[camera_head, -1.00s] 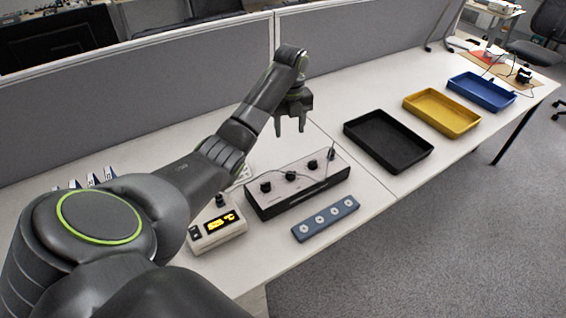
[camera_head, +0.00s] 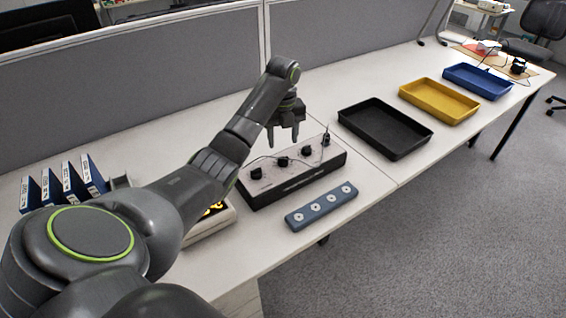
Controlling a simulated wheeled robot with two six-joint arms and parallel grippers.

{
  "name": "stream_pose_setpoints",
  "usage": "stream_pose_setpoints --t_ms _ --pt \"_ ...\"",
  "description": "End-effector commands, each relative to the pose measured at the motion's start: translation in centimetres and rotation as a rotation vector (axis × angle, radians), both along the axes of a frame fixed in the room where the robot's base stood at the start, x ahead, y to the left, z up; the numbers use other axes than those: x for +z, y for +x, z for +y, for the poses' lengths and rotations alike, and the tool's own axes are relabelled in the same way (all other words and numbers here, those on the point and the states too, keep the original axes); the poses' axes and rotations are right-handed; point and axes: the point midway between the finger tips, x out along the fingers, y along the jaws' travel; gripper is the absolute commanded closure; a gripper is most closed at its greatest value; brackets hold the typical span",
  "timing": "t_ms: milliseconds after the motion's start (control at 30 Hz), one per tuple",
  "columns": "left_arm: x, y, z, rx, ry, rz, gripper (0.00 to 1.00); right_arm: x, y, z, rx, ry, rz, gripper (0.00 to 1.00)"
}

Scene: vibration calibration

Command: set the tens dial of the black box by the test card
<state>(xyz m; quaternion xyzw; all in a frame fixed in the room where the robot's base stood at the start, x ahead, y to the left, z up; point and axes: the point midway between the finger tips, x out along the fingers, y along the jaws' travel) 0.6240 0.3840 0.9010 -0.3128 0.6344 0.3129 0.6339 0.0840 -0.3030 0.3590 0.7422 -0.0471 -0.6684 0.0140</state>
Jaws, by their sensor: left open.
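The black box (camera_head: 297,183) has a light top panel and dark front, with a row of several black knobs. One knob (camera_head: 283,161) sits second from the left, beside another black knob (camera_head: 306,150) to its right. My left gripper (camera_head: 284,138) points down with its fingers apart and empty, just above or behind the middle knobs; I cannot tell whether it touches one. A thin cable runs across the box top. No test card can be made out clearly. The display unit (camera_head: 222,216) is mostly hidden behind my left arm. My right gripper is not in view.
A blue-grey strip (camera_head: 311,222) with several white round spots lies in front of the box. Black (camera_head: 424,141), yellow (camera_head: 437,112) and blue (camera_head: 496,93) trays stand to the right. Blue folders (camera_head: 50,185) stand at left. A grey partition (camera_head: 160,100) is behind.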

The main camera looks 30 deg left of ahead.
Motion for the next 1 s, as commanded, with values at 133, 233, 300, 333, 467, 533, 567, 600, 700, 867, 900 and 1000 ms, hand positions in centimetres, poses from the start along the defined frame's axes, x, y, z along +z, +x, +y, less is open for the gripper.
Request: stream_pose_setpoints --t_ms 133,233,300,333,467,533,567,600,700,867,900,1000 --pt "-2.6 -0.1 0.0 0.0 -0.002 0.003 0.48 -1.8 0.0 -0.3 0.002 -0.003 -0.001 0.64" --pt "-4.3 -0.1 -0.1 -0.001 -0.001 0.002 0.48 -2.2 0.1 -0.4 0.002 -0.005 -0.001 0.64" --pt "-5.0 -0.1 -0.1 -0.001 -0.002 0.003 0.48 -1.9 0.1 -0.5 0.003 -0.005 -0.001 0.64" --pt "-5.4 0.0 -0.1 -0.001 -0.001 0.002 0.48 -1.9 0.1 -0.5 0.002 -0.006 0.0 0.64" --pt "-6.5 0.0 0.0 0.0 0.0 0.001 0.48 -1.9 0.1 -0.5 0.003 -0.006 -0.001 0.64" --pt "-6.7 0.0 0.0 0.0 0.0 0.0 0.48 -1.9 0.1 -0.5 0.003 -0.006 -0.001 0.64" --pt "-6.8 0.0 0.0 0.0 0.0 0.0 0.48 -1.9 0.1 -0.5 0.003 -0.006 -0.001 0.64" --pt "-6.9 0.0 0.0 0.0 0.0 0.0 0.48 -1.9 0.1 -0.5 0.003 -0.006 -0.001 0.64" --pt "-6.9 0.0 0.0 0.0 0.0 0.0 0.48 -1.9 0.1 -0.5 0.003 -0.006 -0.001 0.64" --pt "-6.9 0.0 0.0 0.0 0.0 0.0 0.55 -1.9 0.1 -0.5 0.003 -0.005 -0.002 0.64" --pt "-6.9 0.0 0.0 0.0 0.0 0.0 0.6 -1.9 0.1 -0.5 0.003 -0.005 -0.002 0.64" --pt "-6.9 0.0 0.0 0.0 0.0 0.0 0.73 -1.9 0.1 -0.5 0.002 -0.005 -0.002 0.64"
